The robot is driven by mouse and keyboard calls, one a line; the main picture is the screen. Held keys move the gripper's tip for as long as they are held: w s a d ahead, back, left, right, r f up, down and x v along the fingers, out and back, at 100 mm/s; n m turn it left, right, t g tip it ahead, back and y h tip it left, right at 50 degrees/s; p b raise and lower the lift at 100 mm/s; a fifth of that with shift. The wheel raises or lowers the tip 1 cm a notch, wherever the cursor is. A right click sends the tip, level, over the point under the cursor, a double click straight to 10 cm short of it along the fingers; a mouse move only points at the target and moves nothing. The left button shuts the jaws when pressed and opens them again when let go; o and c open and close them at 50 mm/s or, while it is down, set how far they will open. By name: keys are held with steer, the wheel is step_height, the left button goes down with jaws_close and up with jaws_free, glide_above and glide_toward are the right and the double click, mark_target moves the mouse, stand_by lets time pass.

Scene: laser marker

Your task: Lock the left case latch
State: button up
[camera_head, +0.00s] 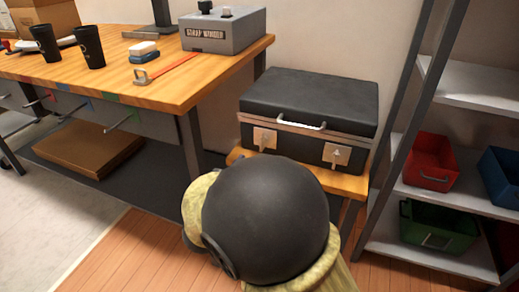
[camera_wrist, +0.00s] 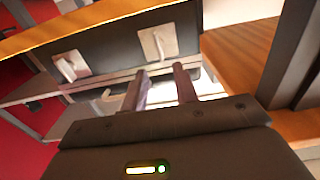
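The black case (camera_head: 308,100) lies closed on a small wooden stand, with its carry handle (camera_head: 302,124) on the front. The left case latch (camera_head: 265,138) is a pale metal plate with a small lever; a similar right latch (camera_head: 337,155) is beside it. The wrist view looks upside down, so the left latch (camera_wrist: 157,42) is at right there and the right latch (camera_wrist: 70,66) at left. My gripper (camera_wrist: 160,72) is open and empty, its two fingers apart, close to the left latch. Contact cannot be told. My arm hides the gripper in the head view.
A workbench (camera_head: 170,85) stands left of the case, with cups, a red-handled tool and a grey box (camera_head: 223,30) on it. A metal shelf (camera_head: 470,85) stands close on the right, holding red (camera_head: 431,160), green (camera_head: 438,228) and blue bins.

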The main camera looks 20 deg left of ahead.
steer(key=w+b, duration=0.1)
steer(key=w, duration=0.2)
steer(key=w+b, duration=0.1)
steer(key=w, duration=0.5)
steer(key=shift+d+b, duration=0.3)
steer(key=shift+b, duration=0.1)
jaws_close()
